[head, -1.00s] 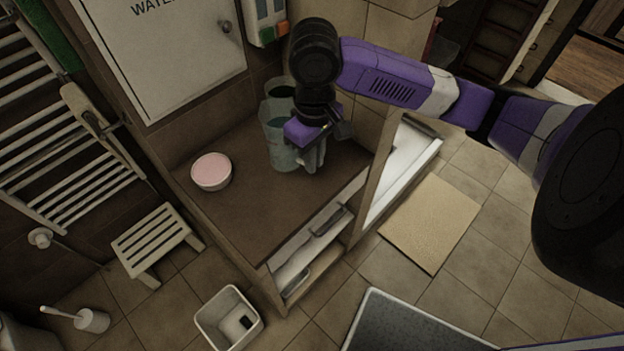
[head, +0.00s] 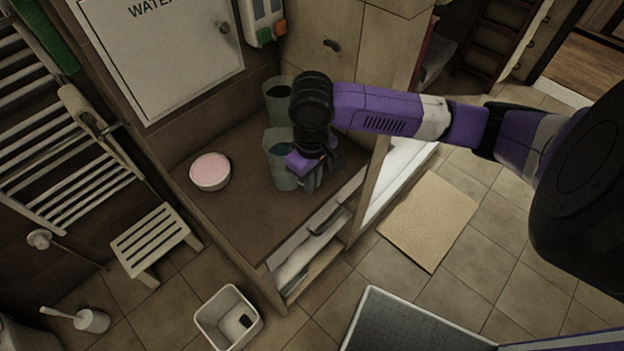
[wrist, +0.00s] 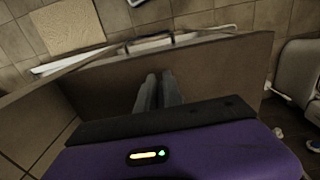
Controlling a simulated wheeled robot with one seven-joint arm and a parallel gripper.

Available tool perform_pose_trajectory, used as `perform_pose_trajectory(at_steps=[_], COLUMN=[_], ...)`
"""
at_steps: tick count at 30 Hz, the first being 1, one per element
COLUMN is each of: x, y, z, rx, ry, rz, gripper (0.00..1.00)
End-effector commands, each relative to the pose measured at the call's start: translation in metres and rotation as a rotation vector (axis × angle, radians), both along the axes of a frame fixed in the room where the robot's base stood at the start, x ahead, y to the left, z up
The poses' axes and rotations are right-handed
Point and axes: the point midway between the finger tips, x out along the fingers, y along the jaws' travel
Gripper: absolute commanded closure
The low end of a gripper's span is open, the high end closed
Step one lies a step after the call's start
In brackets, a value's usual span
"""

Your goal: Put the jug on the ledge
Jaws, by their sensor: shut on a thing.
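The jug (head: 281,173) is grey-green with an open top and a darker inside. It is in the head view, just left of my gripper (head: 313,182), over the brown top (head: 235,215) of the low ledge. I cannot tell whether its base touches that top. My gripper is shut on the jug at its right side, and the arm hides part of the jug. In the wrist view my gripper's fingers (wrist: 158,92) are close together above the brown surface, and the jug does not show clearly there.
A similar grey-green vessel (head: 275,103) stands behind the jug near the wall. A pink-topped white bowl (head: 210,172) sits to the left on the brown top. An open drawer or shelf (head: 310,250) is at the front. The front left of the top is clear.

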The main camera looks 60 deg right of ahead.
Motion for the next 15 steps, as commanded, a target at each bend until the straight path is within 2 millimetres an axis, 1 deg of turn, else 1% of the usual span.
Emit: perform_pose_trajectory(at_steps=[2, 3, 5, 6, 15], x=[0.0005, 0.0000, 0.0000, 0.0000, 0.0000], y=[-0.0001, 0.0001, 0.0000, 0.0001, 0.0000], z=[-0.0011, -0.0013, -0.0011, -0.0011, 0.0002], rx=[-0.001, 0.000, 0.000, 0.000, 0.000], ry=[-0.002, 0.000, 0.000, 0.000, 0.000], rz=[0.000, 0.000, 0.000, 0.000, 0.000], gripper=[1.00, 0.84, 0.72, 0.68, 0.68])
